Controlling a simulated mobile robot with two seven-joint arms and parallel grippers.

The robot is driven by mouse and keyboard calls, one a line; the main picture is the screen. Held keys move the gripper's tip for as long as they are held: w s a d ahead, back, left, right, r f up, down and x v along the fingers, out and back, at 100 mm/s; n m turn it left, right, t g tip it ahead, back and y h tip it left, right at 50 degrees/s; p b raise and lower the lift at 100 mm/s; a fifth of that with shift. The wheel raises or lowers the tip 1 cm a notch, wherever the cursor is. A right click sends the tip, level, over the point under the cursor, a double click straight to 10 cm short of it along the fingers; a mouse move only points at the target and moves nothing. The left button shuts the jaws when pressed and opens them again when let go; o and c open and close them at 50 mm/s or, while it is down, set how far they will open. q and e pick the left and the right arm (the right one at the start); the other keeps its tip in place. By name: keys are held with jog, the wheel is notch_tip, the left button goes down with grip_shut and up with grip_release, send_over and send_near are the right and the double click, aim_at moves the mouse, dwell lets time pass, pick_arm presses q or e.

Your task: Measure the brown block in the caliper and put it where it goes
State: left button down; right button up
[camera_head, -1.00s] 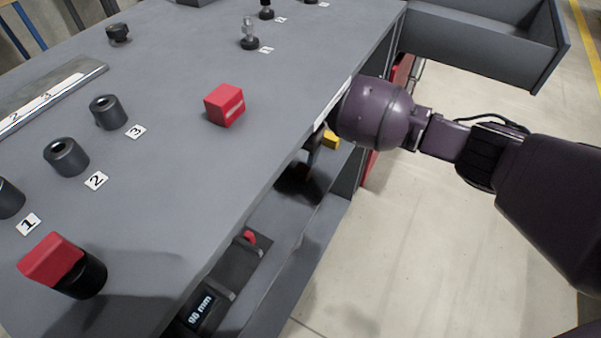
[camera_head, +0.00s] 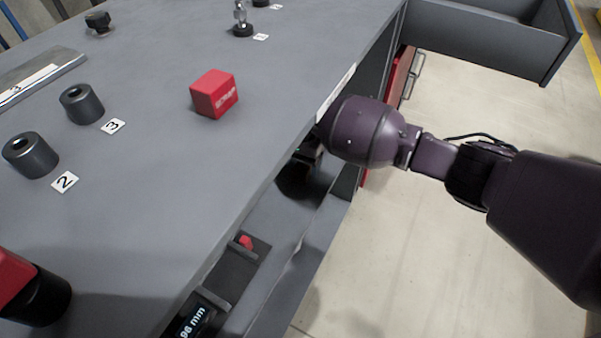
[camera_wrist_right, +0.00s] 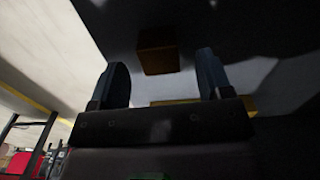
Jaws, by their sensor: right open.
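In the right wrist view, a brown block (camera_wrist_right: 158,50) lies on a dark surface just beyond and between the fingertips. My right gripper (camera_wrist_right: 161,68) is open, with its two fingers apart and nothing held. In the head view, my right arm reaches over the open drawer at the table's edge, and the wrist hides most of the gripper and the block. The caliper (camera_head: 194,316) sits nearer in the drawer, its display reading 96 mm, with a small red part (camera_head: 246,242) by its jaw. My left gripper is not in view.
A red cube (camera_head: 214,93) stands on the grey tabletop (camera_head: 150,185). Dark cylinders labelled 2 (camera_head: 30,155) and 3 (camera_head: 81,103) stand to its left. Another open drawer (camera_head: 490,45) juts out at upper right.

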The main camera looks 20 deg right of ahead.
notch_tip(320, 180, down, 3)
jog(key=shift+r, duration=0.2)
jog(key=shift+r, duration=0.1)
jog(key=c, duration=1.1)
jog(key=shift+r, duration=0.1)
